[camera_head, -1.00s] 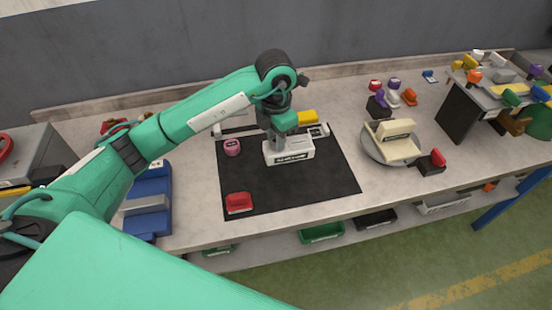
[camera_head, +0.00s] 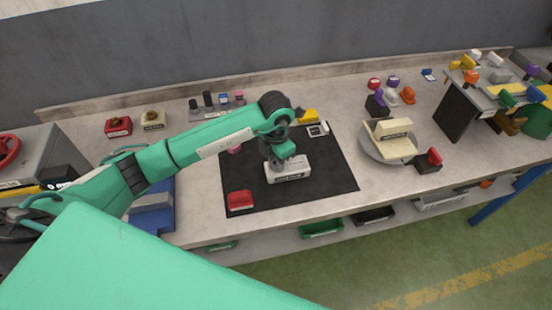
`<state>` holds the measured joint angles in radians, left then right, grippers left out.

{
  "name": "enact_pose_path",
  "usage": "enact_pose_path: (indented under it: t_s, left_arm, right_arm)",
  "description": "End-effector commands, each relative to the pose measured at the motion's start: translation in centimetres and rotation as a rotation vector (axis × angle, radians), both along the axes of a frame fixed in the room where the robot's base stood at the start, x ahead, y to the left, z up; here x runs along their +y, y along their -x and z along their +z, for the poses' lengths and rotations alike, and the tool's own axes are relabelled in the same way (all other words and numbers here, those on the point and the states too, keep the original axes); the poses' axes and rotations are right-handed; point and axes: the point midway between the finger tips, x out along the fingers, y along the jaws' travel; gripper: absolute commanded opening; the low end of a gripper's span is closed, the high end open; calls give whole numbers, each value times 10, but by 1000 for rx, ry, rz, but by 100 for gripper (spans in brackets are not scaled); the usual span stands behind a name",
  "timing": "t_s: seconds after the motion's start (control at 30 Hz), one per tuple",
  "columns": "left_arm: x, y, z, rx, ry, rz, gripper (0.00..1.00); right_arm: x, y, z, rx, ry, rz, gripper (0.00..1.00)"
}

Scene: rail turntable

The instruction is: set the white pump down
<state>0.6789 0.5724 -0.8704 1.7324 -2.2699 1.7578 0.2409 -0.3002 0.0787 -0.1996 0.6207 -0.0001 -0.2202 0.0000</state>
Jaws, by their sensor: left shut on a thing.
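The white pump (camera_head: 290,171) is a boxy white block with a dark label on its front. It is at the middle of the black mat (camera_head: 335,178) on the bench. My left gripper (camera_head: 281,160) comes down on it from above and is shut on its upper part. The pump looks upright and low over the mat; I cannot tell whether its base touches. The fingertips are partly hidden by the wrist. My right gripper is not in view.
A red block (camera_head: 240,201) lies at the mat's front left, and a pink item (camera_head: 234,150) is partly behind my arm. A yellow block (camera_head: 309,116) and a white item (camera_head: 318,130) are at the back. A round turntable (camera_head: 372,150) holds a cream part (camera_head: 391,141). The mat's right side is clear.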

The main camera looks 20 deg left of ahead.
Motion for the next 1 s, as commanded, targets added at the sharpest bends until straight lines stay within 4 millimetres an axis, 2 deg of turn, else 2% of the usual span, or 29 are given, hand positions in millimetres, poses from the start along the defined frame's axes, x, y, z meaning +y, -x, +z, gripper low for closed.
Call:
enact_pose_path:
  t_s: [0.1,0.13,0.23,0.6,0.67,0.77,1.0]
  left_arm:
    - [0,-1,-3,-2,0,0,0]
    - [0,0,-3,0,0,0,30]
    - [0,0,-2,0,0,0,47]
    - [0,0,3,0,0,0,47]
    - [0,-1,6,-3,-1,0,47]
    - [0,-1,23,-6,-1,-1,47]
    - [0,-1,76,-7,1,0,47]
  right_arm:
    - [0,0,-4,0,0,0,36]
    - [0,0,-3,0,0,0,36]
    - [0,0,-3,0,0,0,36]
    - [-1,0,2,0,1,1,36]
    - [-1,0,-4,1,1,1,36]
    - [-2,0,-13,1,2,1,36]
    - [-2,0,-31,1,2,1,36]
